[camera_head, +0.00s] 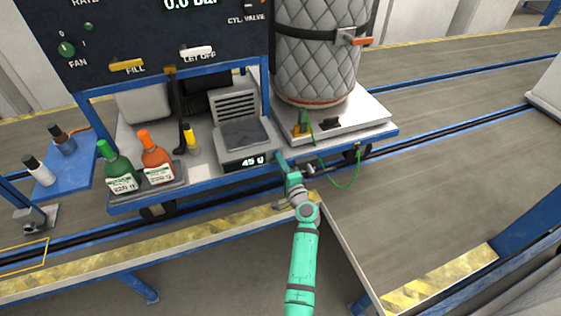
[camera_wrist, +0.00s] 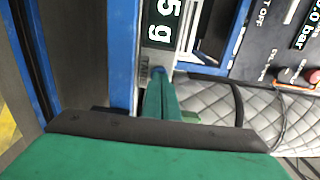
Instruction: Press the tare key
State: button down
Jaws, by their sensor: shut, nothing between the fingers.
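The scale (camera_head: 243,146) stands on the cart, and its display (camera_head: 245,161) reads 45 g. In the wrist view the display (camera_wrist: 161,25) shows "5 g", partly cut off. Beside it is a small label reading TARE (camera_wrist: 144,70), with a bit of blue, likely the tare key (camera_wrist: 158,69), right at my fingertips. My gripper (camera_head: 280,157) is shut and empty at the right end of the scale's front. In the wrist view the closed green fingers (camera_wrist: 158,80) partly cover the key. I cannot tell whether they touch it.
A quilted cylinder (camera_head: 315,60) stands on a white platform (camera_head: 365,113) to the right, with a green cable (camera_head: 355,170) hanging near my arm. Green (camera_head: 118,165) and orange (camera_head: 154,158) bottles stand left of the scale.

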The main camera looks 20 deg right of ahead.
jog(key=shift+w+a+r, duration=0.1)
jog(key=shift+w+a, duration=0.05)
jog(key=shift+w, duration=0.3)
jog(key=shift+w+a+r, duration=0.1)
jog(key=shift+w, duration=0.35)
jog(key=s, duration=1.4)
jog(key=shift+s+d+f, duration=0.25)
jog(key=shift+d+f, duration=0.05)
jog(key=shift+d, duration=0.15)
jog(key=shift+a+f, duration=0.1)
